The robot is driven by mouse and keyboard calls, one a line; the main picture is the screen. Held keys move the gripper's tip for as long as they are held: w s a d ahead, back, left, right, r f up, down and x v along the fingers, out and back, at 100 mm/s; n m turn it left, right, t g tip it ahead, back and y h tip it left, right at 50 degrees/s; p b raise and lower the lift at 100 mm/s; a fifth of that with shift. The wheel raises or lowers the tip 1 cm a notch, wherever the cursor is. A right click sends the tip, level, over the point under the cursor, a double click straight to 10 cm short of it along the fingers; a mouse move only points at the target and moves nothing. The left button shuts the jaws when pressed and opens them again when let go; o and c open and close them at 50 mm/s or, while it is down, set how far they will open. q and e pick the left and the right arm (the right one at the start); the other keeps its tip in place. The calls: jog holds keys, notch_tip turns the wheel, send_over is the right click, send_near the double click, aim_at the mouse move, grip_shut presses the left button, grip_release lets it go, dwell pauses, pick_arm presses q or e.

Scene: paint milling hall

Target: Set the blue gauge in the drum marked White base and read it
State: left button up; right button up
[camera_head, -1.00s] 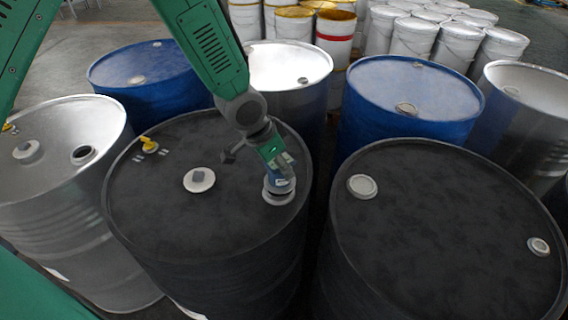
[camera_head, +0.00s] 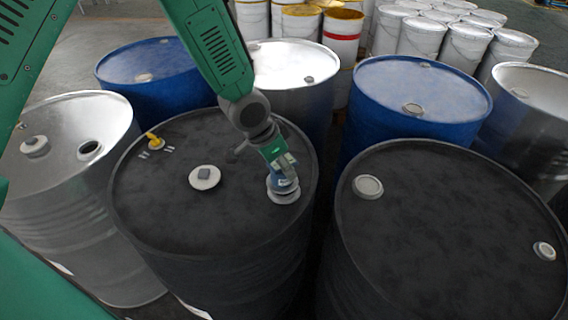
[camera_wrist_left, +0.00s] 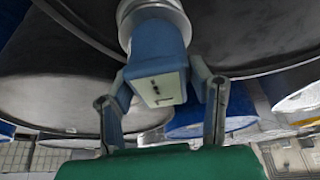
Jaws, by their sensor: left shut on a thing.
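My left gripper (camera_head: 284,177) is shut on the blue gauge (camera_head: 287,185), over the right part of a black drum's lid (camera_head: 170,220). In the left wrist view the gauge (camera_wrist_left: 157,55) is a blue block with a pale, dark-dotted end face between both fingers (camera_wrist_left: 160,95). Its far end meets a round pale fitting (camera_wrist_left: 150,12) on the dark lid. I cannot tell how deep it sits. No drum marking is readable, so I cannot tell which drum is White base. My right gripper is not in view.
The same lid carries a pale cap (camera_head: 205,177) and a small yellow fitting (camera_head: 155,142). Another black drum (camera_head: 450,230) stands close on the right, a steel drum (camera_head: 70,190) on the left. Blue drums (camera_head: 425,95) and white pails (camera_head: 420,38) stand behind.

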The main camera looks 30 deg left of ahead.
pick_arm(q)
jog(key=shift+d+f, duration=0.4)
jog(key=shift+a+f+b, duration=0.15)
jog(key=shift+f+b, duration=0.05)
jog(key=shift+b, duration=0.1)
jog(key=o, duration=1.3)
jog(key=shift+a, duration=0.15)
jog(key=o, duration=0.3)
jog(key=shift+a, duration=0.1)
jog(key=shift+a+f, duration=0.1)
jog(key=shift+a, duration=0.05)
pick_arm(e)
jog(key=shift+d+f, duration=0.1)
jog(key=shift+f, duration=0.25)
